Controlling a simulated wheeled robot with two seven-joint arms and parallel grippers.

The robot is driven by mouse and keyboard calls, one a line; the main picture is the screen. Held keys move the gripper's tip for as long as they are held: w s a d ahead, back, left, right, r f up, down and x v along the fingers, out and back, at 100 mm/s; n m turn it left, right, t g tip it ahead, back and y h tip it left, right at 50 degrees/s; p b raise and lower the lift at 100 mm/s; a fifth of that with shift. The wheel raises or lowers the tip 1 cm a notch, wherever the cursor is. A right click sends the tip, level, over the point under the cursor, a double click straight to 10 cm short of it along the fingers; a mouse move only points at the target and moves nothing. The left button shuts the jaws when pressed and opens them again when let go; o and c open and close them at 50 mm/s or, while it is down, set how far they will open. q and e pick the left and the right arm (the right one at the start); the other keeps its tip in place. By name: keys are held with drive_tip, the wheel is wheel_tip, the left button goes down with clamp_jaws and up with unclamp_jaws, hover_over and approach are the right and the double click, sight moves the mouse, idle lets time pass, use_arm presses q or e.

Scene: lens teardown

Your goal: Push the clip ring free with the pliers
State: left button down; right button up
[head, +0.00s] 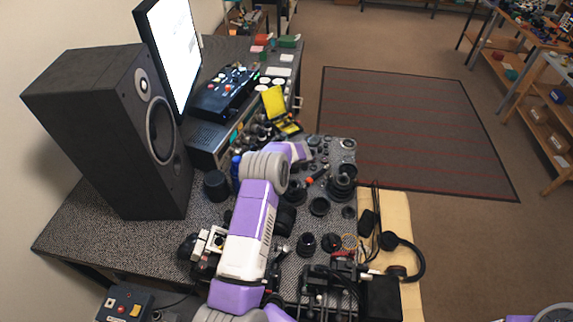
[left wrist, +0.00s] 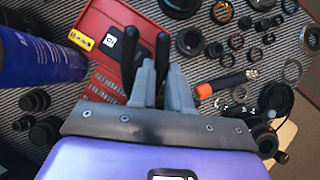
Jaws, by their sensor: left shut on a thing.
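My left gripper (left wrist: 160,78) is shut on a tool with two black handles, which I take to be the pliers (left wrist: 131,48). The handles point up in the left wrist view, over a red case; the pliers' jaws are hidden. In the head view, my left arm reaches across the bench and its gripper end is too small to read. Several dark and metal rings lie on the mat, one of them at the right of the left wrist view (left wrist: 292,70). I cannot tell which is the clip ring. My right gripper is out of view.
The red case (left wrist: 96,22) lies just beyond the gripper, with a blue can (left wrist: 40,60) to its left. Lens parts (head: 341,187) crowd the bench. A large speaker (head: 120,130) stands at the left.

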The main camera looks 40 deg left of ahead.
use_arm(q)
drive_tip(key=shift+w+a+r, duration=0.2)
drive_tip(key=shift+a+r, duration=0.1)
drive_tip(key=shift+a, duration=0.05)
drive_tip(key=shift+r+p, duration=2.25)
drive_tip(key=shift+r, duration=0.75)
